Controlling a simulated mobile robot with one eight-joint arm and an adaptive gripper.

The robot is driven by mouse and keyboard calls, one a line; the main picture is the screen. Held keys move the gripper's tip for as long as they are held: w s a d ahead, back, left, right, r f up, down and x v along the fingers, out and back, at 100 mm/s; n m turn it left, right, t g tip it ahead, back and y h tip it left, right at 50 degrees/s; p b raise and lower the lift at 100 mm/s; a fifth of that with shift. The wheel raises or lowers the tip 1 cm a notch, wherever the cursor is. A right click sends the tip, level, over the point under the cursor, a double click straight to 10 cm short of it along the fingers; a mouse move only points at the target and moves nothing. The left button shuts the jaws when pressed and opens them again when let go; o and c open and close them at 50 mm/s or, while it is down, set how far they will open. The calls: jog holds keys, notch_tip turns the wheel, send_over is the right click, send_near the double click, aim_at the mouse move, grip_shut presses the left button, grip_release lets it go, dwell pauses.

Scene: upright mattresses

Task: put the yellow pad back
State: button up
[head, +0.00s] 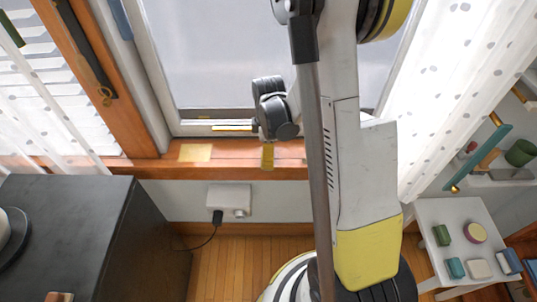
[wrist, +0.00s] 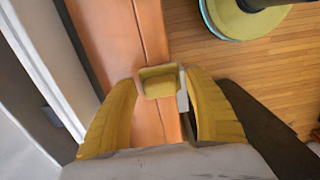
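My gripper (wrist: 160,80) has two ribbed yellow fingers. In the wrist view their tips close on either side of a small yellow pad (wrist: 157,88) with a pale edge, above the orange wooden sill (wrist: 97,40). In the head view my gripper (head: 250,143) is over the window sill (head: 290,151), below a dark wrist joint. The held pad cannot be told clearly from the fingers there. A flat pale-yellow patch (head: 195,152) lies on the sill to the left of my gripper. I cannot tell if it is a pad or a marking.
The window frame (head: 150,80) rises close behind the sill. A dark cabinet (head: 70,230) stands at lower left. A white socket box (head: 229,199) with a plug is on the wall below. A white table (head: 450,212) at right carries several small coloured blocks. Bare wooden floor (head: 225,275) lies between.

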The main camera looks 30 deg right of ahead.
notch_tip(320, 180, up, 12)
dwell(0.6)
jog(key=s+a+r+m+t, duration=0.7)
jog(key=s+a+r+m, duration=0.3)
jog(key=a, duration=0.3)
jog(key=shift+s+a+r+m, duration=0.3)
jog(key=shift+a+r+m, duration=0.1)
jog(key=shift+m, duration=0.2)
